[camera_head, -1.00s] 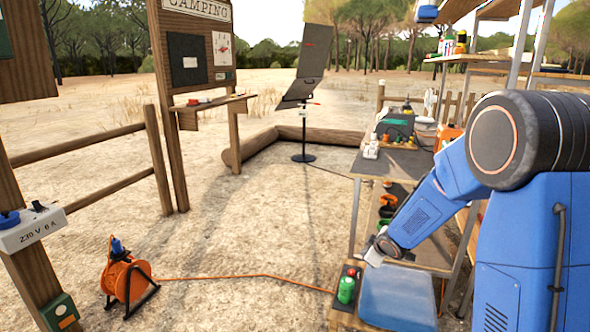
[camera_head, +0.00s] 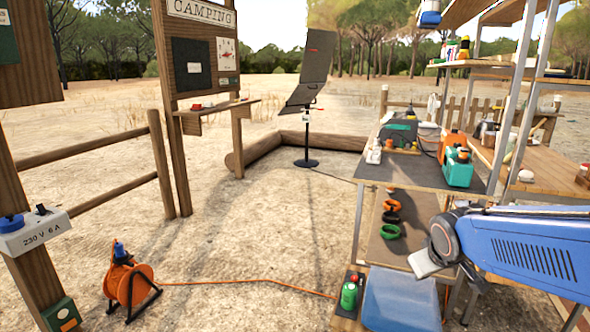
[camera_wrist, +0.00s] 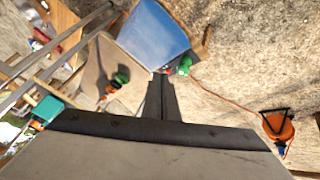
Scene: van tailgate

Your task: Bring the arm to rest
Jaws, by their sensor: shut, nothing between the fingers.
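My gripper (camera_wrist: 161,80) shows in the wrist view as two dark fingers side by side. It is shut with nothing between the fingers. It is over open space, apart from the things below. My blue arm reaches in from the right edge of the head view, low beside the shelving, with a light grey end part. The fingers cannot be made out in the head view.
A blue lidded box (camera_head: 400,298) and a green bottle (camera_head: 349,295) stand low beside my arm. Metal-framed shelving (camera_head: 358,222) holds a green case (camera_head: 457,168). An orange cable reel (camera_head: 130,280) stands at left.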

